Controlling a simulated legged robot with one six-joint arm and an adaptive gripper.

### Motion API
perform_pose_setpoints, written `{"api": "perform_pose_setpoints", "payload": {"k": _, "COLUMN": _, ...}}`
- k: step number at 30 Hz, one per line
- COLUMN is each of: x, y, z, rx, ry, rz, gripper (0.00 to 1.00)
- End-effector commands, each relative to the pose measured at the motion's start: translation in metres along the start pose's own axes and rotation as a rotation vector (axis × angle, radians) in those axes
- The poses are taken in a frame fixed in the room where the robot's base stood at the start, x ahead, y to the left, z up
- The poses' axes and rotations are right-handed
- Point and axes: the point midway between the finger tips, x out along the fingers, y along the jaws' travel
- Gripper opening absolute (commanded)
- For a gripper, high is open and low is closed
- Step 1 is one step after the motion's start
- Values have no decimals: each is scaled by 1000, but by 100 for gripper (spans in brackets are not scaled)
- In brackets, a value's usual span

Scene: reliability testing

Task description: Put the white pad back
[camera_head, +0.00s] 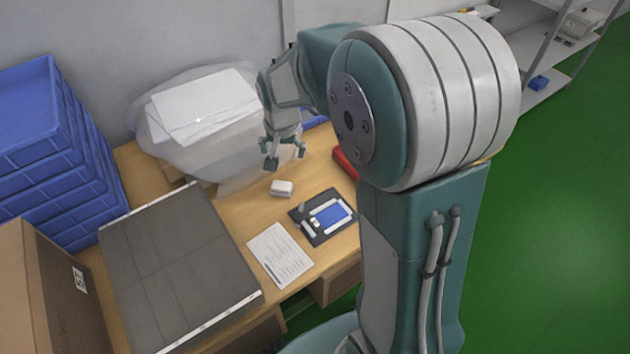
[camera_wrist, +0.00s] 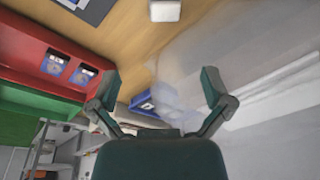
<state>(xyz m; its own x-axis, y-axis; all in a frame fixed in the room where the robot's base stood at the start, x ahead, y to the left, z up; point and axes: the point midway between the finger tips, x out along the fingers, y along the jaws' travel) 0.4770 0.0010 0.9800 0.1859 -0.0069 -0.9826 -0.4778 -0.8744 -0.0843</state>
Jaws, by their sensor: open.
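The white pad (camera_head: 281,188) is a small white block lying on the wooden table (camera_head: 240,209), behind the paper sheet. It also shows at the top edge of the wrist view (camera_wrist: 165,11), partly cut off. My gripper (camera_head: 285,163) is open and empty. It is above the table, beyond the white pad and apart from it. In the wrist view my gripper's fingers (camera_wrist: 160,90) are spread wide with nothing between them. A dark board (camera_head: 340,232) with a blue-and-white device on it lies to the right of the pad.
A printed sheet (camera_head: 280,254) and a large grey panel (camera_head: 170,265) lie on the table. Stacked blue crates (camera_head: 60,205) and a cardboard box (camera_head: 40,300) stand left. A plastic bag with white sheets (camera_head: 200,110) stands behind. A red bin (camera_wrist: 45,55) is near my gripper.

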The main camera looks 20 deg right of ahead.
Motion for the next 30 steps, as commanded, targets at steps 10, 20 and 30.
{"api": "perform_pose_setpoints", "payload": {"k": 10, "x": -78, "y": 24, "z": 42, "rx": -146, "ry": 85, "rz": -41, "gripper": 100}}
{"api": "perform_pose_setpoints", "payload": {"k": 20, "x": -129, "y": 52, "z": 91, "rx": -285, "ry": 165, "rz": -66, "gripper": 100}}
{"api": "perform_pose_setpoints", "payload": {"k": 30, "x": -159, "y": 83, "z": 146, "rx": -428, "ry": 254, "rz": -81, "gripper": 100}}
